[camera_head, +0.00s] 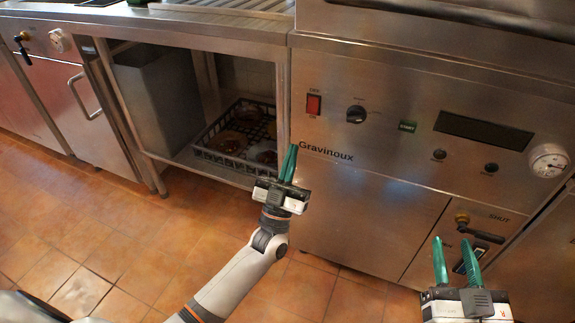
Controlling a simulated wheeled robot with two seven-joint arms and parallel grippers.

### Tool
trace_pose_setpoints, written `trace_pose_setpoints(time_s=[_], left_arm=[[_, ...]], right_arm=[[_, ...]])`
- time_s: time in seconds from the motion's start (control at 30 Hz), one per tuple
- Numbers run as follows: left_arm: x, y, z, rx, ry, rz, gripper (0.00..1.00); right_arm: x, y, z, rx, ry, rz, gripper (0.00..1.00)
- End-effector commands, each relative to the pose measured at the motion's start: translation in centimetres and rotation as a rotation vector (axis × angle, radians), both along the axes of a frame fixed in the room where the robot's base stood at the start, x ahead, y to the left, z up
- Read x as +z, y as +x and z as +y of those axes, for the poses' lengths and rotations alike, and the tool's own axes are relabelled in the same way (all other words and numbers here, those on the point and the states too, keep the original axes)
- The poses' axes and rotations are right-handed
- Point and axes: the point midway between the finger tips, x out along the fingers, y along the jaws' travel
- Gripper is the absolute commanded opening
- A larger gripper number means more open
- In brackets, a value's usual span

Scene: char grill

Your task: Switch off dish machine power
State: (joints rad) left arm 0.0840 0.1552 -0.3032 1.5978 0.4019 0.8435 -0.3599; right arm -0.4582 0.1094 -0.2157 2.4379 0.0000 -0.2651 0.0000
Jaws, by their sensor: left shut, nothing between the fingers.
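The dish machine (360,190) is a stainless steel unit marked Gravinoux, at the centre right. Its red power switch (313,104) sits at the panel's upper left, with small lettering above and below; which way it is set I cannot tell. My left gripper (289,163), with green fingers, is shut and empty. It appears below and slightly left of the switch, apart from it, near the machine's left edge. My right gripper (454,253) is open and empty in front of the machine's lower right, low in the view.
A valve lever (482,235) is near my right gripper. A dish rack (208,133) sits on the open shelf to the left. Tiled floor is clear at left.

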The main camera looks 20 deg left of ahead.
Motion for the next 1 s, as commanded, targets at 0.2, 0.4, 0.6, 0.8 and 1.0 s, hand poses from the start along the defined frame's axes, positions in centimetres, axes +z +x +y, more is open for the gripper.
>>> trace_pose_setpoints(time_s=[0.2,0.4,0.6,0.8,1.0], left_arm=[[-1.2,-1.6,0.1,0.000,0.001,0.000,0.00],[-1.4,-1.7,0.1,0.000,0.000,-0.001,0.00],[-1.3,-1.7,0.1,0.000,0.000,-0.001,0.00],[-1.3,-1.9,-0.2,-0.010,0.004,0.014,0.00],[-1.0,-3.9,-2.7,-0.119,0.045,0.180,0.00]], right_arm=[[-0.7,0.0,-0.1,-0.003,-0.012,0.046,0.36],[-0.8,0.0,-0.1,-0.003,-0.013,0.052,0.36],[-0.8,0.0,-0.1,-0.003,-0.013,0.052,0.36],[-0.8,0.0,-0.1,-0.003,-0.014,0.051,0.36],[-0.8,0.0,-0.1,-0.003,-0.014,0.051,0.36]])
